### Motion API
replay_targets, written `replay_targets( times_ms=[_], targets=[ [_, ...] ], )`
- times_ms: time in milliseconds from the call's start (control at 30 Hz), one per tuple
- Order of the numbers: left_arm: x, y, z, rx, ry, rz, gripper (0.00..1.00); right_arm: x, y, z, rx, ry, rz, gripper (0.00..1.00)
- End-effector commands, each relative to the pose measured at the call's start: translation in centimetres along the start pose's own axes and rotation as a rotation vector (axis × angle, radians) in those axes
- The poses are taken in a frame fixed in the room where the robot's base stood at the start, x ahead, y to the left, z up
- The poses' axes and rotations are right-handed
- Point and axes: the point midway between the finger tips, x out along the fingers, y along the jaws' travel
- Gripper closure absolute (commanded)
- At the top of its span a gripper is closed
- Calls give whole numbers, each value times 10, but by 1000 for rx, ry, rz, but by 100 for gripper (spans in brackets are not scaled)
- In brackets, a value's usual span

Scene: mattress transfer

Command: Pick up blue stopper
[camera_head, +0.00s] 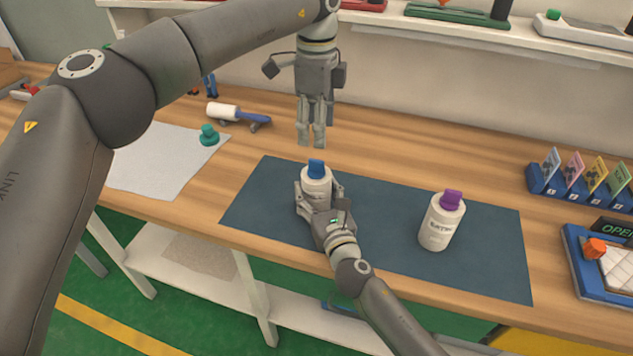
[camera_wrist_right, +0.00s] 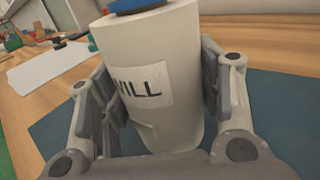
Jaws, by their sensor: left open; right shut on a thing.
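The blue stopper (camera_head: 316,168) sits in the top of a white bottle (camera_head: 316,184) on the dark mat (camera_head: 385,205). In the right wrist view the stopper (camera_wrist_right: 140,5) is cut off by the top edge, and the bottle (camera_wrist_right: 150,75) bears a label ending in "ILL". My right gripper (camera_head: 319,200) is shut around this bottle, a finger on each side. My left gripper (camera_head: 312,142) points down, open and empty, a little above the blue stopper.
A second white bottle (camera_head: 440,222) with a purple stopper (camera_head: 451,200) stands on the mat to the right. A teal stopper (camera_head: 209,135) rests on the white cloth (camera_head: 160,165) at left. A white roller (camera_head: 223,112) lies behind. A blue card rack (camera_head: 580,183) stands at far right.

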Motion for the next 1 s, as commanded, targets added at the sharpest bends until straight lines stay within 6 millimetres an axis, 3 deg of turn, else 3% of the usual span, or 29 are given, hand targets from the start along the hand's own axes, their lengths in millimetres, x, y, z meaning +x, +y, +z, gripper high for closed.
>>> replay_targets(
  times_ms=[167, 1000],
  targets=[
    [2, 2, 0, 209, -3, -7, 45, 0, 0, 0, 0, 1, -1, 75],
    [7, 15, 1, 1618, -78, -54, 45, 0, 0, 0, 0, 1, -1, 75]
  ],
)
